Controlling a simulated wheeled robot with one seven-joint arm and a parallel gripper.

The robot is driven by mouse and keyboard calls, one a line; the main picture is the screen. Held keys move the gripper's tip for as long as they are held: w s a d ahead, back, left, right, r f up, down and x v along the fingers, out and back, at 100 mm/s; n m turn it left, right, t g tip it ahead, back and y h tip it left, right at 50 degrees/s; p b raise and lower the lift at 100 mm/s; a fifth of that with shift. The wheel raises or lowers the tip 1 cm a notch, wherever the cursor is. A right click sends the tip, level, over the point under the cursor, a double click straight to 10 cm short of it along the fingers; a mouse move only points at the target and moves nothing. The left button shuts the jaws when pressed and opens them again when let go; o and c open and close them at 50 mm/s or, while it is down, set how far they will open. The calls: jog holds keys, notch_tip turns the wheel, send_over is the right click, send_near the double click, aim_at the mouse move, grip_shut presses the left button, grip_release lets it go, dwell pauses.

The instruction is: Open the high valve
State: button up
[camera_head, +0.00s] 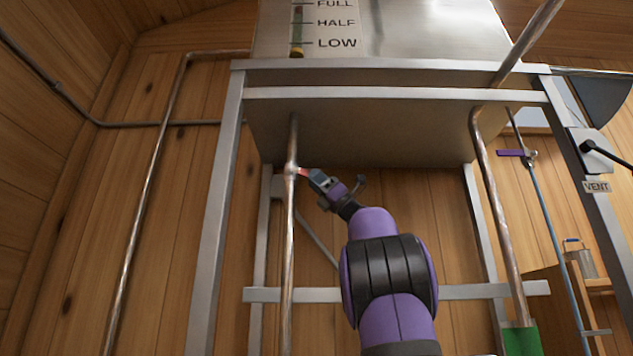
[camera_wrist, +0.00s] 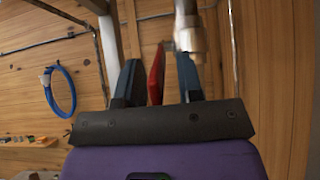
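A valve body (camera_head: 291,169) sits on a vertical metal pipe below the tank, with a short red handle (camera_head: 303,172) pointing right towards my gripper (camera_head: 316,178). In the wrist view, the red handle (camera_wrist: 156,75) stands between the two blue fingers of my gripper (camera_wrist: 157,85). The fingers are apart, with a gap on each side of the handle, so my gripper is open around it and not closed on it. The valve body (camera_wrist: 190,38) shows blurred just above the right finger. Contact with the handle is not clear.
The metal tank (camera_head: 430,30) with a level gauge rests on a grey frame (camera_head: 215,220). Another valve with a purple handle (camera_head: 510,153) is on the right, near a VENT sign (camera_head: 597,187). A blue hose coil (camera_wrist: 60,90) hangs on the wooden wall.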

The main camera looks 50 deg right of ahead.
grip_shut()
jog(key=shift+f, duration=0.1)
